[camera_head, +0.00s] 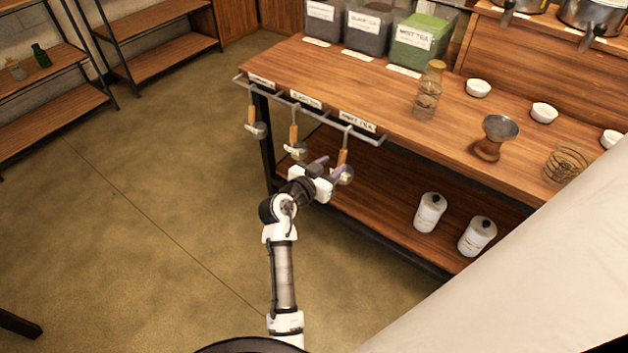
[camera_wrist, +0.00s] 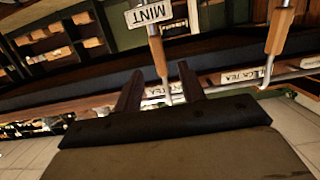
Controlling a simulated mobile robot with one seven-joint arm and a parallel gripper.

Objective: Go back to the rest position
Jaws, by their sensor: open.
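My gripper (camera_head: 328,167) is open in front of the table's left edge, low beside the rightmost hanging scoop (camera_head: 342,157). In the wrist view my two dark fingers (camera_wrist: 160,84) are spread apart. A scoop's wooden handle and thin metal stem (camera_wrist: 159,58) with a MINT label show beyond and partly between them. I cannot tell if the fingers touch it. Two more scoops with wooden handles hang to the left, the middle one (camera_head: 294,135) and the leftmost one (camera_head: 252,115).
The scoops hang from a metal rail (camera_head: 290,97) along the wooden table (camera_head: 375,90). White canisters (camera_head: 430,212) stand on the lower shelf. Floor (camera_head: 150,190) at left is clear.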

